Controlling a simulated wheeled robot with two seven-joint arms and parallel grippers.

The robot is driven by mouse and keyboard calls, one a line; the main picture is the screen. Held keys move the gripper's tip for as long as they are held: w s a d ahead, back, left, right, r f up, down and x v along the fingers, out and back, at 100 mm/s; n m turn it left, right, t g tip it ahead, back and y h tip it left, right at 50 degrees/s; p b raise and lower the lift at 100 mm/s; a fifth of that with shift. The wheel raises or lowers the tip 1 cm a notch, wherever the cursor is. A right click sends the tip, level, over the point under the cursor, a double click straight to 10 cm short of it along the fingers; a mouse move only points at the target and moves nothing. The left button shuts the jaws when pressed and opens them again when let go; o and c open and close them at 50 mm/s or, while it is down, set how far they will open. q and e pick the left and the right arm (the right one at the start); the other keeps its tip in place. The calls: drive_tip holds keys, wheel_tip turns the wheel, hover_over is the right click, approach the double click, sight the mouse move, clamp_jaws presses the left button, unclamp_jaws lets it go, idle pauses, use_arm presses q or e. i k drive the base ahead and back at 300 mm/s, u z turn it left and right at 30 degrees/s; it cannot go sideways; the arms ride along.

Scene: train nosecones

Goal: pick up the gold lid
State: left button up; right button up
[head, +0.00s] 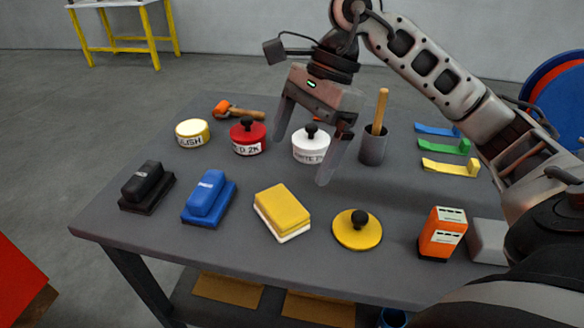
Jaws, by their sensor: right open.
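The gold lid (357,231) is a flat yellow-gold disc with a black knob on top. It lies on the dark grey table (290,265) near the front, right of the yellow sponge block. My right gripper (300,162) comes in from the upper right, fingers pointing down and spread apart. It is open, with its fingers around or in front of the white tin (310,149) with a black knob; I cannot tell whether they touch it. The gripper is behind and to the left of the gold lid. My left gripper is not in view.
A yellow and white sponge block (282,211) lies left of the lid, an orange box (441,233) stands right. A red tin (247,137), a yellow tin (192,132), a cup with a wooden handle (373,145), blue (208,196) and black blocks (147,186) stand around. Bare table surrounds the lid.

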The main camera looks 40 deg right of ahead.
sight(355, 230)
drive_tip(key=k, duration=1)
